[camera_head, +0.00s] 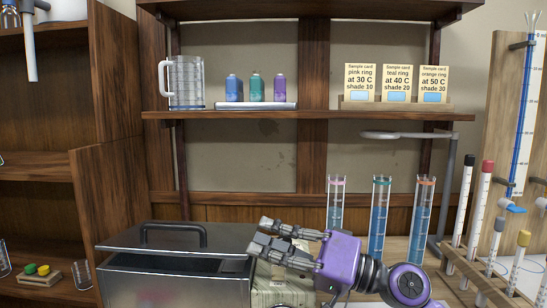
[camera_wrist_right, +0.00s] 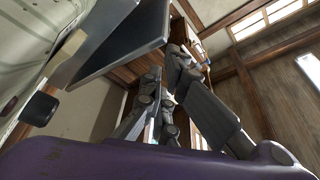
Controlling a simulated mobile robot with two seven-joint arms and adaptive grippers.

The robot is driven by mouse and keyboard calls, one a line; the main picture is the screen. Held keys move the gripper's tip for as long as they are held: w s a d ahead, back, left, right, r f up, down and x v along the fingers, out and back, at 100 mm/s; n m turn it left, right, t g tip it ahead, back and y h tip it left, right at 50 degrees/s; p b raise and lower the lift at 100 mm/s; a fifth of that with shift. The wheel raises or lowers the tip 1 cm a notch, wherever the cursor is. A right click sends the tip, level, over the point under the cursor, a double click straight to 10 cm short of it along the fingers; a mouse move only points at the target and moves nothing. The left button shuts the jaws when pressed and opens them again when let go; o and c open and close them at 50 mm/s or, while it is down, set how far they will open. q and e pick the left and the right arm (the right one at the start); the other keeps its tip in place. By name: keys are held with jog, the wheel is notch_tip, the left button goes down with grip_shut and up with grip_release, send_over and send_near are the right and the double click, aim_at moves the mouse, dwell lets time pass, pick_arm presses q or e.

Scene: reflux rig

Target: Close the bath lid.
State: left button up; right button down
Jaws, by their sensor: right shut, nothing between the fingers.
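The bath (camera_head: 175,290) is a steel box at the lower left of the head view. Its flat grey lid (camera_head: 125,239) with a black bar handle (camera_head: 173,228) lies toward the back. A dark opening shows along the front, so the lid does not cover the whole bath. My right gripper (camera_head: 259,233), with a purple wrist, is at the right end of the lid, fingers pointing left, shut and empty. I cannot tell whether it touches the lid. In the wrist view its fingers (camera_wrist_right: 165,95) are near a flat grey panel (camera_wrist_right: 125,35), probably the lid. My left gripper is not in view.
A pale boxy device (camera_head: 285,290) stands right of the bath, under my right gripper. Three tall cylinders (camera_head: 380,220) with blue liquid stand behind my wrist. A rack of capped tubes (camera_head: 480,275) is at the right. A shelf (camera_head: 300,115) spans above.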

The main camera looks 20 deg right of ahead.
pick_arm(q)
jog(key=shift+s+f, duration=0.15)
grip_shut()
pick_arm(e)
jog(key=v, duration=1.2)
